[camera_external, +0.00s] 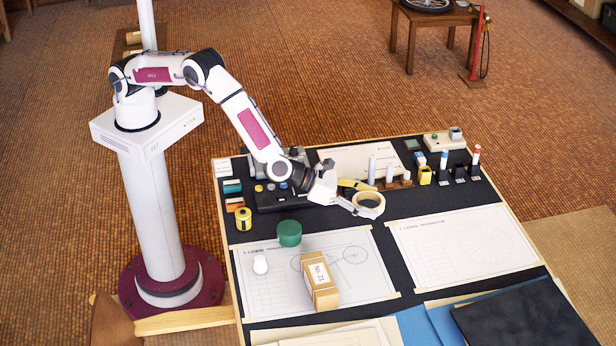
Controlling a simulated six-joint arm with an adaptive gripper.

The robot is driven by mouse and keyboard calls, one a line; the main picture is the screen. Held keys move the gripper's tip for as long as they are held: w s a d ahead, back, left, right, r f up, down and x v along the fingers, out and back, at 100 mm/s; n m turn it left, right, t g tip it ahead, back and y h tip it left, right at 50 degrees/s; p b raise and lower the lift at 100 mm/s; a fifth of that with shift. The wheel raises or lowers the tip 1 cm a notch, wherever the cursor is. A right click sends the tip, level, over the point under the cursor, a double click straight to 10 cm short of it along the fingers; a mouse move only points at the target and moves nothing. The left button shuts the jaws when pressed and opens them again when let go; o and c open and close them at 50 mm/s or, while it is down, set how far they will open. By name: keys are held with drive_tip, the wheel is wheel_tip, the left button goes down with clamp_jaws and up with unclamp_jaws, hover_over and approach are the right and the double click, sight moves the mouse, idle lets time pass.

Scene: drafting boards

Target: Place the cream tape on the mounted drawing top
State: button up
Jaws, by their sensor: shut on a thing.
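My gripper (355,206) is shut on the cream tape (376,211), a pale roll with an open centre. It grips the roll's left side. The roll appears to be above the dark board, behind the gap between two drawings; its exact height is hard to tell. The task's name does not tell me which drawing is meant.
A yellow roll (243,218) stands at left. Upright holders (425,175) line the back. Blue and black folders (525,320) lie at front right.

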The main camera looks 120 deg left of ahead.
drive_tip(key=shift+r, duration=0.55)
drive_tip(key=r, duration=0.3)
drive_tip(key=a+r, duration=0.1)
drive_tip(key=shift+s+r, duration=0.25)
drive_tip(key=shift+r, duration=0.1)
drive_tip(key=s+a+n+g+y, duration=0.2)
drive_tip(key=s+a, duration=0.5)
drive_tip(key=a, duration=0.5)
drive_tip(key=n+g+y, duration=0.2)
drive_tip(key=n, duration=0.1)
hover_over(352, 169)
drive_tip(key=shift+s+f, duration=0.1)
drive_tip(key=shift+f, duration=2.45)
drive_tip(key=shift+f, duration=0.1)
drive_tip(key=shift+f, duration=3)
drive_tip(key=shift+f, duration=0.15)
